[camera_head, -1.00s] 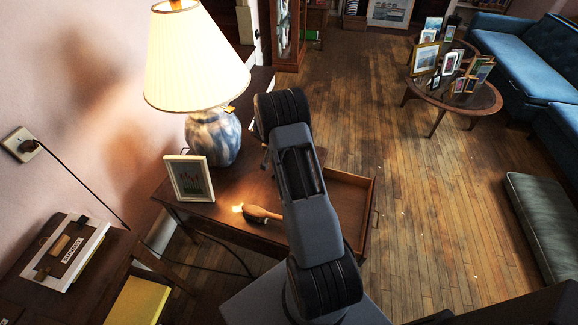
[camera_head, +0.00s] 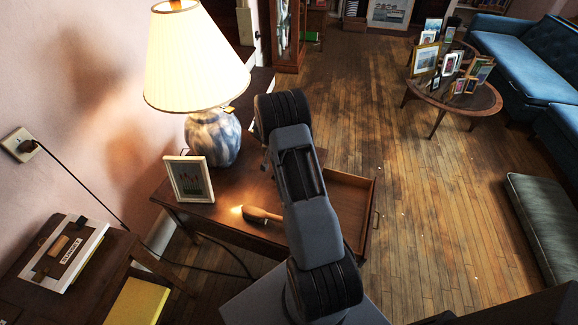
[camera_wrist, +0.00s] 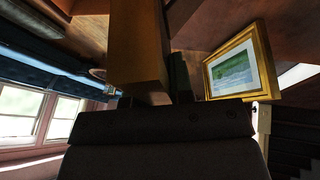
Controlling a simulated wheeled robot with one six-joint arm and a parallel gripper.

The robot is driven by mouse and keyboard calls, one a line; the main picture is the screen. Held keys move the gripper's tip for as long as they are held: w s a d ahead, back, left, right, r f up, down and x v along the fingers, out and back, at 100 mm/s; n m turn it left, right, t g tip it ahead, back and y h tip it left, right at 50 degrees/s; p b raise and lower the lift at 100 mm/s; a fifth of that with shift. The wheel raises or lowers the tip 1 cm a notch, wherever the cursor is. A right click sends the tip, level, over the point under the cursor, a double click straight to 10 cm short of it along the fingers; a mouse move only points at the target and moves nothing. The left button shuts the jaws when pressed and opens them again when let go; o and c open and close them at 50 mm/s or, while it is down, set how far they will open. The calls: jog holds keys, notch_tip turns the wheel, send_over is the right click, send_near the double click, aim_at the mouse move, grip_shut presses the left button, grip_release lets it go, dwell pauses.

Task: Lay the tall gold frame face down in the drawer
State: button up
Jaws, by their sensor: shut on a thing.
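In the wrist view a gold-brown slab (camera_wrist: 137,45) rises from my gripper (camera_wrist: 172,90). It looks like the back or side of the tall gold frame, held between my fingers; its picture does not show. A dark finger stands just right of it. The contact itself is partly hidden. In the head view my arm hides my gripper and the held thing. The open drawer (camera_head: 372,205) sticks out from the side table to the right of my arm. Its left part is hidden by the arm, and the visible floor of it looks bare.
On the side table stand a lamp (camera_head: 212,138) and a white frame (camera_head: 188,180); a wooden brush-like item (camera_head: 262,214) lies there. The wrist view shows a gold-framed landscape (camera_wrist: 240,65) at right. A round table (camera_head: 470,97) holds several frames. Floor right of the drawer is clear.

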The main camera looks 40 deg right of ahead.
grip_shut()
jog(key=shift+r+p, duration=0.15)
jog(key=shift+p, duration=0.15)
jog(key=shift+r+p, duration=0.4)
jog(key=shift+p, duration=0.25)
jog(key=r, duration=0.1)
jog(key=r+b, duration=0.1)
jog(key=r, duration=0.1)
jog(key=shift+s+d+r, duration=0.1)
jog(key=shift+s+r, duration=0.05)
jog(key=shift+s, duration=0.05)
jog(key=s+r+b, duration=0.1)
jog(key=s+r, duration=0.3)
jog(key=s, duration=0.2)
jog(key=s+d+r+b, duration=0.1)
jog(key=s+r, duration=0.4)
jog(key=s, duration=0.2)
jog(key=shift+s, duration=0.25)
jog(key=shift+r, duration=0.1)
